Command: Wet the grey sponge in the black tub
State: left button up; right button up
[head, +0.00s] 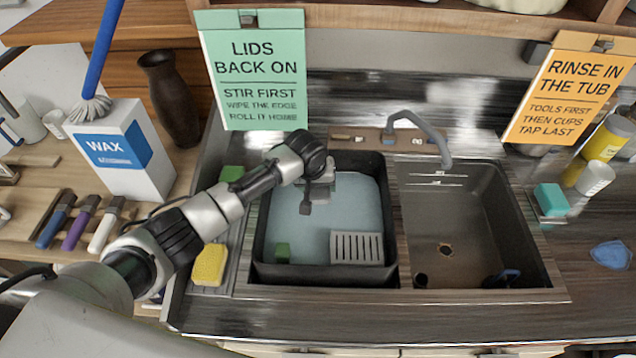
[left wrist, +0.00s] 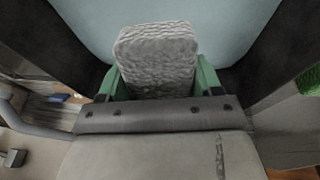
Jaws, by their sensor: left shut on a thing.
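The grey sponge (left wrist: 157,55) is a rough, light grey block in the left wrist view. My left gripper (left wrist: 157,82) is shut on it, with a green finger at each side. In the head view my left gripper (head: 318,190) points down over the black tub (head: 330,274), inside its rim. The tub is filled with pale blue water (head: 345,212), which also shows beyond the sponge in the left wrist view (left wrist: 235,28). I cannot make out the sponge clearly in the head view, nor tell whether it touches the water. My right gripper is not in view.
A yellow sponge (head: 210,265) lies left of the tub, near a wax box (head: 122,150).

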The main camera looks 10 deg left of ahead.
pick_arm(q)
notch_tip(320, 180, up, 5)
jog(key=p, duration=0.4)
jog(key=shift+r+p, duration=0.1)
jog(key=shift+p, duration=0.25)
jog(key=shift+r+b, duration=0.3)
jog(key=shift+r, duration=0.55)
